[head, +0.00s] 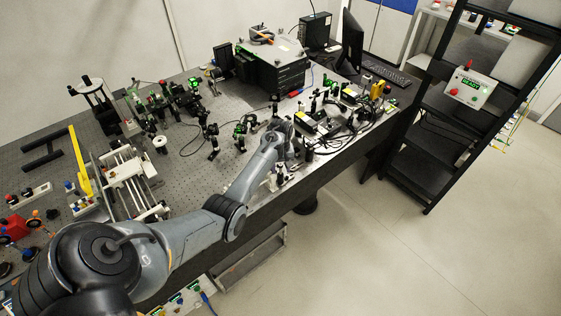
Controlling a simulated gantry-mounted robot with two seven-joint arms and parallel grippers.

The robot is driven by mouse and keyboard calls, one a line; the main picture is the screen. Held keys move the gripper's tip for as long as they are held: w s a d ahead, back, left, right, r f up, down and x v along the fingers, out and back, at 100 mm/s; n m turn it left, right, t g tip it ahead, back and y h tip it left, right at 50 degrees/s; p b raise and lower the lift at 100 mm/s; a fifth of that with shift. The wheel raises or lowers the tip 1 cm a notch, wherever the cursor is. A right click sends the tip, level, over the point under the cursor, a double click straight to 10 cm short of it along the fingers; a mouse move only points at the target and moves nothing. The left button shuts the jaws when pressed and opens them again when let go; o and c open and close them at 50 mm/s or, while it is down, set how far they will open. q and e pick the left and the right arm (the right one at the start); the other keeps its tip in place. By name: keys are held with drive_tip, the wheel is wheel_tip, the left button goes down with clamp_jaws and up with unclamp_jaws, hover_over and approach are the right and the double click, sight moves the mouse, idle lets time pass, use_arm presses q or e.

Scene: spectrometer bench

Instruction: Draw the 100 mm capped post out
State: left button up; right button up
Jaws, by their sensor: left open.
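My left arm reaches from the lower left across the optical bench (225,160) to its front edge. My left gripper (275,182) is open near that edge, pointing down, small and partly hidden by my own wrist. I cannot tell whether anything stands between its fingers. Several short dark posts and mounts stand just right of my wrist, one of them (308,154) close beside it. I cannot tell which post is the 100 mm capped one; it may be hidden by my arm or too small to make out. My right gripper is not in view.
A black instrument box (278,72) stands at the back of the bench. Optics with green parts (240,130) and black cables (355,140) crowd around my wrist. A white railed frame (128,180) stands at left. A dark shelf rack (430,150) stands at right, beyond open floor.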

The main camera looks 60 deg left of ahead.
use_arm(q)
drive_tip(key=shift+f, duration=0.4)
clamp_jaws()
drive_tip(key=shift+r, duration=0.25)
drive_tip(key=shift+r+p, duration=1)
drive_tip(key=shift+p, duration=0.45)
drive_tip(key=shift+r+p, duration=0.8)
drive_tip(key=shift+p, duration=0.15)
